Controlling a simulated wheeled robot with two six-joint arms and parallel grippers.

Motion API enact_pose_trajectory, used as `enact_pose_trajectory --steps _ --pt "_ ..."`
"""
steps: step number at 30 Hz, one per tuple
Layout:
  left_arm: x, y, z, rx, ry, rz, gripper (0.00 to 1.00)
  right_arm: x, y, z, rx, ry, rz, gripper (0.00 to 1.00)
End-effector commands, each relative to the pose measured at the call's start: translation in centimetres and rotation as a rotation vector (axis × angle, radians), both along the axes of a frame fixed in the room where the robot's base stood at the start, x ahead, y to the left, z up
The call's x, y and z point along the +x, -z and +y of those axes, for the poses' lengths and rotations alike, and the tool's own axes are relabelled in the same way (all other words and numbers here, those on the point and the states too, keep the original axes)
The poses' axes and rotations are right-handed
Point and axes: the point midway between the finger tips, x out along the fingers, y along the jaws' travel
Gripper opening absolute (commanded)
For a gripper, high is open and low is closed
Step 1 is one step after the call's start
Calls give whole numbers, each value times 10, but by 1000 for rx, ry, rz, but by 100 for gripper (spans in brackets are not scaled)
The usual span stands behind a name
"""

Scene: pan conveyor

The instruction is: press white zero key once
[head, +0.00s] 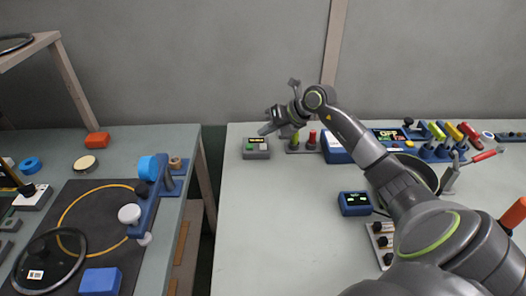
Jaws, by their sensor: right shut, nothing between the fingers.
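A small grey box (256,155) stands near the back left of the right-hand table. It has a dark display, a green key (250,147) and a whitish key (263,147) on its top; any marking on the keys is too small to read. My right gripper (264,130) reaches in from the right, shut and empty. Its fingertips point left and appear just above and behind the box's display in the picture. I cannot tell the exact height gap, but no contact with the whitish key is visible. My left gripper is out of view.
Green and red upright pegs (312,138) stand just right of the box. Beyond are a blue unit with a screen (388,135), a small blue meter (355,203) and a dark pan (424,170). A gap separates the left table, with a glass lid (48,262).

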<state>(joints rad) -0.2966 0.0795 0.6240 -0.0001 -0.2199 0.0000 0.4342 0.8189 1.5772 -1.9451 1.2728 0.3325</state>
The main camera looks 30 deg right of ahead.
Motion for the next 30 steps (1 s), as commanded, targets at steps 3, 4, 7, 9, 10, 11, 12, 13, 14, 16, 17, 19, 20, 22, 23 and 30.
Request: enact_pose_trajectory --steps 3,4,7,9,10,11,12,13,14,16,17,19,20,22,23,30 --pt "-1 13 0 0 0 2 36 0 16 0 1 1 0 0" --pt "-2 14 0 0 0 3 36 0 18 0 1 1 0 0" --pt "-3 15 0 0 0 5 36 0 20 0 0 0 0 0" --pt "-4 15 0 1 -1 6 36 0 20 0 0 0 0 0" --pt "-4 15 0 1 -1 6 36 0 19 0 0 0 0 0" --pt "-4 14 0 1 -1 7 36 0 19 0 0 0 0 0" --pt "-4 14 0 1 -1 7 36 0 19 0 1 -1 0 0" --pt "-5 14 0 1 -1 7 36 0 19 0 1 -1 0 0" --pt "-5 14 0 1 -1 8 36 0 19 0 1 -1 0 0" --pt "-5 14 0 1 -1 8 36 0 19 0 1 -1 0 0" --pt "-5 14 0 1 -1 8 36 0 19 0 1 -1 0 0" --pt "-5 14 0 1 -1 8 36 0 19 0 1 -1 0 0" --pt "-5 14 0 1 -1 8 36 0 19 0 1 -1 0 0" --pt "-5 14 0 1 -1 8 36 0 19 0 1 -1 0 0" --pt "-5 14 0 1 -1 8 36 0 19 0 1 -1 0 0" --pt "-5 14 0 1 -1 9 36 0 19 0 1 -1 0 0"
